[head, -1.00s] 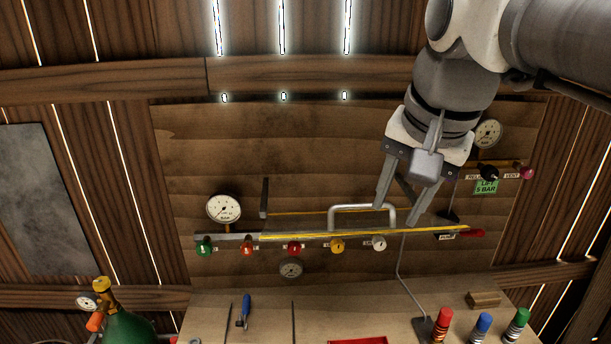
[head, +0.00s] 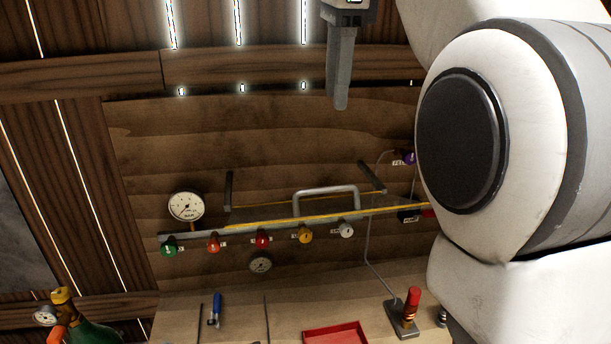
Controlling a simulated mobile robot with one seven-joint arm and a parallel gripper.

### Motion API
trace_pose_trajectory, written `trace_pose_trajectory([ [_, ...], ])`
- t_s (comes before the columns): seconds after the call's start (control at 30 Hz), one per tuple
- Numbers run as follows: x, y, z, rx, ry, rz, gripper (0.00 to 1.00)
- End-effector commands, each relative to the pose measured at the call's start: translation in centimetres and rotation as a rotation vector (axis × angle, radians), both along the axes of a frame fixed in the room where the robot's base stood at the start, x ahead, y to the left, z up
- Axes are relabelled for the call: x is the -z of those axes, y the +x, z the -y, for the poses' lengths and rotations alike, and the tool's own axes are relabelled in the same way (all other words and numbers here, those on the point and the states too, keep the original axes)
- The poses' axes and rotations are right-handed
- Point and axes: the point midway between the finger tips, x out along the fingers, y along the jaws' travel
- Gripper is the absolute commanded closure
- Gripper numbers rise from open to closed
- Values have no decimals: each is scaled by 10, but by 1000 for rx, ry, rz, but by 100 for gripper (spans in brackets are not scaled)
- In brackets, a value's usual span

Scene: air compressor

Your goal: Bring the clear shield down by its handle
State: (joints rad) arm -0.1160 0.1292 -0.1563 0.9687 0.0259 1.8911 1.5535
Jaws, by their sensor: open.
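The clear shield (head: 280,212) is a see-through panel with yellow edges, sticking out from the wooden wall board above a row of coloured knobs. Its grey bar handle (head: 325,190) stands up near its middle-right. Dark arms hold it at both sides. My gripper (head: 341,100) is at the top of the head view, above the handle and well apart from it. It points down, is open and holds nothing I can see. Only one finger shows clearly; the other is hidden.
Green, orange, red, yellow and white knobs (head: 262,240) line the rail under the shield. A white gauge (head: 186,207) is at left. My arm covers the right side.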

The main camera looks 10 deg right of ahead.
Motion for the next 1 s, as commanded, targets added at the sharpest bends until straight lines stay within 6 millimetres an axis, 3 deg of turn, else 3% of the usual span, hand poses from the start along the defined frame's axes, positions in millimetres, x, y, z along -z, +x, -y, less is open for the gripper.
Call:
trace_pose_trajectory([
  [0.7, 133, 20, 0, -4, -1, -1, 55],
  [1.0, 161, 25, 0, -3, 0, 1, 55],
])
